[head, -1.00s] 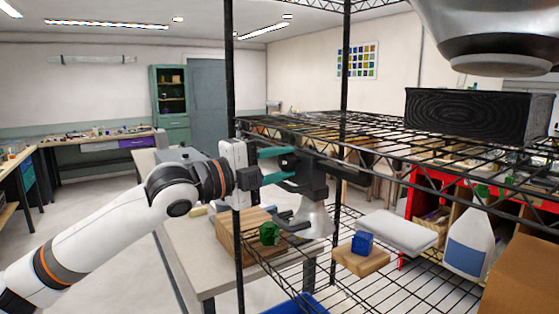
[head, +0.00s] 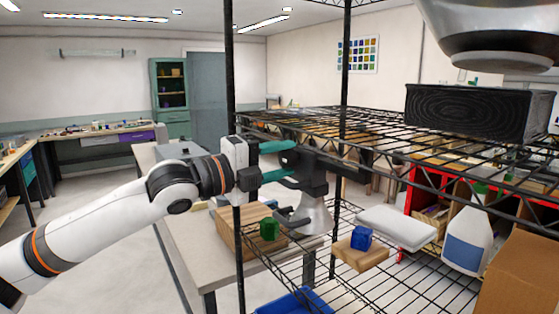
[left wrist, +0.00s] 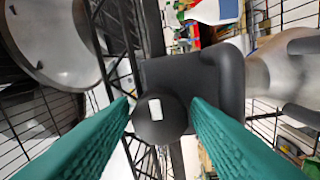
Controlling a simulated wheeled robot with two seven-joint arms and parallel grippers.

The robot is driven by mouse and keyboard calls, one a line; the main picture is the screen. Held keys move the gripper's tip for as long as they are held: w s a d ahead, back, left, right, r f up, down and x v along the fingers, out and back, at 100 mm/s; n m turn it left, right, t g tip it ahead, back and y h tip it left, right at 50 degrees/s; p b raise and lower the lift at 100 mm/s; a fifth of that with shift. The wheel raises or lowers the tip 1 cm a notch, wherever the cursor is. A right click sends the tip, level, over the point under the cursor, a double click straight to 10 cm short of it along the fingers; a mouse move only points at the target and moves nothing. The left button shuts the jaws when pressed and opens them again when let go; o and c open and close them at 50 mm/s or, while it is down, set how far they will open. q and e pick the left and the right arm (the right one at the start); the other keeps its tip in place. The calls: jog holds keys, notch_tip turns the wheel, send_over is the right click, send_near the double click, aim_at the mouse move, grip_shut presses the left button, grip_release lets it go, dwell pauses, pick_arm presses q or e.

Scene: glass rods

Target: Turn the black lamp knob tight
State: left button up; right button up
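The black lamp knob (left wrist: 160,118) is a dark round end with a small white mark in the left wrist view. It sits between the two teal fingers of my left gripper (left wrist: 160,104), which are spread to either side of it. Whether they touch it is unclear. The silver lamp shade (head: 317,219) hangs below the bracket and also shows in the left wrist view (left wrist: 275,75). My right gripper is not in view.
A black wire rack shelf (head: 400,150) is beside and behind the lamp, with an upright post (head: 238,90) near my left wrist. A green cube (head: 269,228), a blue cube (head: 361,238) on wood and a white bottle (head: 468,240) are lower down. A dark block (head: 467,112) lies on the shelf.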

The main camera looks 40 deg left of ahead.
pick_arm(q)
jog(key=shift+o, duration=0.6)
jog(key=shift+s, duration=0.1)
jog(key=shift+f, duration=0.1)
